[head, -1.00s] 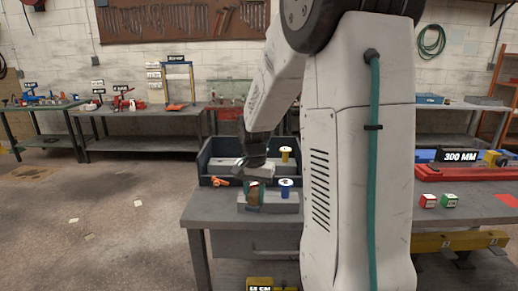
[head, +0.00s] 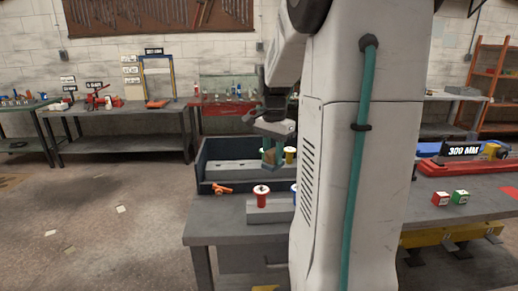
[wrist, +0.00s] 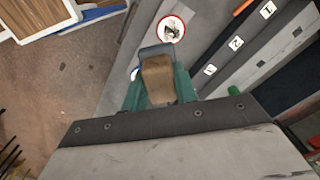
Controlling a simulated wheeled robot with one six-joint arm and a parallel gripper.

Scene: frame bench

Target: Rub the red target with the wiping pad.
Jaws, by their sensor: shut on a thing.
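The wiping pad (wrist: 157,78), a brown block with a grey-blue end, is between the teal fingers of my gripper (wrist: 159,90) in the wrist view. In the head view my gripper (head: 274,152) is shut on the pad (head: 268,158) and holds it raised above the left bench, beside the dark tray. The pad's underside is hidden. A flat red patch (head: 510,191) lies on the right bench at the picture's right edge, cut off there; it looks like the red target. My gripper is well to the left of it.
A red can (head: 262,196) stands on a grey block below my gripper, with a blue one (head: 294,188) partly hidden by my arm. Red and green cubes (head: 440,198) stand left of the patch.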

